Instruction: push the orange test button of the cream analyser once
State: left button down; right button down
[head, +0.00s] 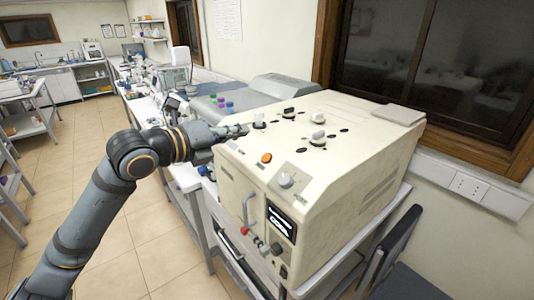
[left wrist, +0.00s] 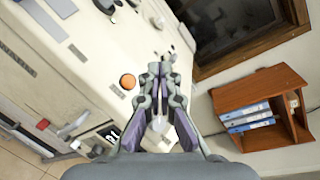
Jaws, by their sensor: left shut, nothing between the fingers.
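The cream analyser (head: 335,175) stands on a bench at the centre right of the head view. Its orange test button (head: 267,157) sits on the sloped front part of the top, left of a grey knob (head: 286,180). My left gripper (head: 243,129) reaches in from the left above the analyser's front left edge, apart from the button and further back. In the left wrist view the fingers (left wrist: 160,70) are shut and empty, and the orange button (left wrist: 127,81) shows just left of the fingertips. My right gripper is in neither view.
White and dark knobs (head: 318,138) stand up from the analyser's top, near my left gripper. A curved handle (head: 248,212) and a display (head: 283,225) are on its front. A black chair (head: 392,245) stands at the right. The tiled floor (head: 125,225) at left is open.

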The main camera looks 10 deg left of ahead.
aim_at(266, 158)
pick_arm(q)
jog(key=shift+s, duration=0.2)
jog(key=shift+d, duration=0.1)
jog(key=shift+w+d+f+b, duration=0.3)
jog(key=shift+w+d+f, duration=0.3)
jog(key=shift+f, duration=0.6)
jog(key=shift+w+d+f+b, duration=0.3)
jog(key=shift+w+f, duration=0.5)
jog(key=shift+f, duration=0.4)
jog(key=shift+w+d+f+b, duration=0.25)
jog(key=shift+w+d+f, duration=0.4)
jog(key=shift+f, duration=0.55)
jog(key=shift+a, duration=0.1)
jog(key=shift+w+d+f+b, duration=0.2)
jog(key=shift+f+b, duration=0.15)
jog(key=shift+w+d+f+b, duration=0.1)
jog(key=shift+w+f+b, duration=0.05)
jog(key=shift+f+b, duration=0.2)
jog(key=shift+r, duration=0.1)
jog(key=shift+s+a+r+p, duration=0.3)
jog(key=shift+s+r+p, duration=0.05)
jog(key=shift+r, duration=0.25)
